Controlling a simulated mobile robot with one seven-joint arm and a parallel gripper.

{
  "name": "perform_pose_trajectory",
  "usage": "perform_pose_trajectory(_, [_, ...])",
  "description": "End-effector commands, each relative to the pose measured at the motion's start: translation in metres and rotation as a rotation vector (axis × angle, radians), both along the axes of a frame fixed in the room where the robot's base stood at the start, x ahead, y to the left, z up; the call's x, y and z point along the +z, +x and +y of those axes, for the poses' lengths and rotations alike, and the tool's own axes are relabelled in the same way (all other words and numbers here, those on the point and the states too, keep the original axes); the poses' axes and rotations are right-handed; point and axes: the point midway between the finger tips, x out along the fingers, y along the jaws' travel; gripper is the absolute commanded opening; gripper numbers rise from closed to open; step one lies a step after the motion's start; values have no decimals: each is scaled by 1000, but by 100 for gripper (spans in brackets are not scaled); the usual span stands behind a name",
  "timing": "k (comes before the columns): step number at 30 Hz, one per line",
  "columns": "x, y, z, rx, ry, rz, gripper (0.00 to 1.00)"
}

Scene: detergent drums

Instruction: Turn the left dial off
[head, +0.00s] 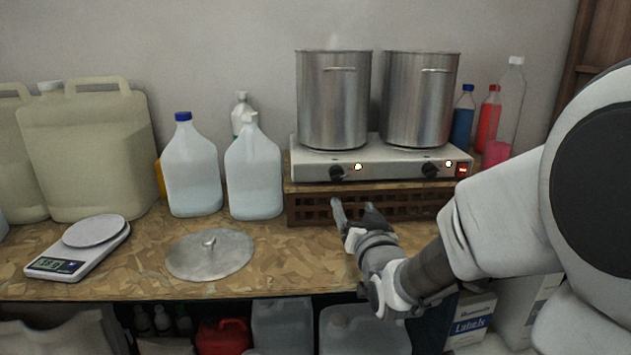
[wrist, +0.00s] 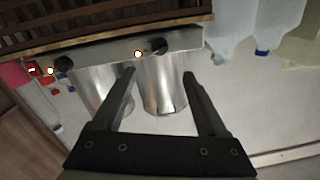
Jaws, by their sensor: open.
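The left dial (head: 337,173) is a black knob on the front of a silver two-burner hot plate (head: 400,164). A small light (head: 358,167) glows beside it. The dial's pointer angle is too small to read. The right dial (head: 430,170) has a lit light beside it too. My gripper (head: 355,208) is open and empty, in front of and below the left dial, apart from it. The wrist view is upside down; there the left dial (wrist: 156,46) lies beyond my open fingertips (wrist: 160,74).
Two steel pots (head: 333,100) (head: 420,100) stand on the hot plate, which rests on a wooden crate (head: 310,208). A metal lid (head: 210,255), a scale (head: 85,252) and white jugs (head: 254,172) sit to the left. Bottles (head: 487,118) stand at right.

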Motion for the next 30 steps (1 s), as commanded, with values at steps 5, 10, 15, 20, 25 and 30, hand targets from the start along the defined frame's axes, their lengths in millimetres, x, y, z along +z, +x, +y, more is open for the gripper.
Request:
perform_pose_trajectory(5, [-1,35,2,0,4,1,75])
perform_pose_trajectory(10, [-1,68,4,0,3,1,75])
perform_pose_trajectory(15, [-1,100,6,1,3,2,75])
perform_pose_trajectory(20, [-1,124,7,0,2,2,75])
perform_pose_trajectory(25, [0,140,8,-1,1,1,75])
perform_pose_trajectory(30, [0,146,8,-1,0,1,75])
